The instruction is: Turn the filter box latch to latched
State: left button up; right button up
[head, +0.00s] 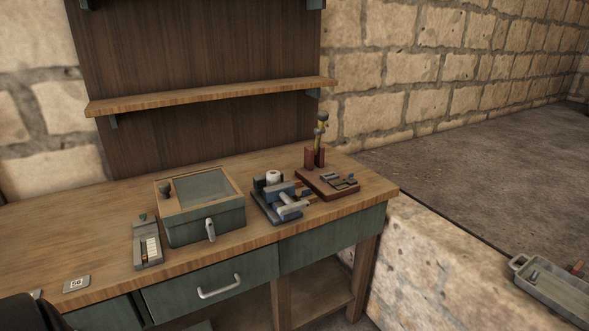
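The likely filter box (206,224) is a green box with a wood-rimmed lid and a glassy panel, standing on the workbench left of the middle. The lid lies closed on it, with a dark round knob (166,188) at its left. A light grey latch lever (210,230) sits on the front face and points roughly downward. Whether it is engaged is too small to tell. Neither of my grippers can be made out in the head view.
Left of the box is a small grey tray (141,256) with light pieces. To its right are a blue clamp-like device (283,200) and a reddish-brown board with an upright post (330,187). A shelf (210,97) hangs above. Bench space at left is mostly clear.

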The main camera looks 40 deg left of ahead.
aim_at(210, 228)
jog(key=u, duration=1.8)
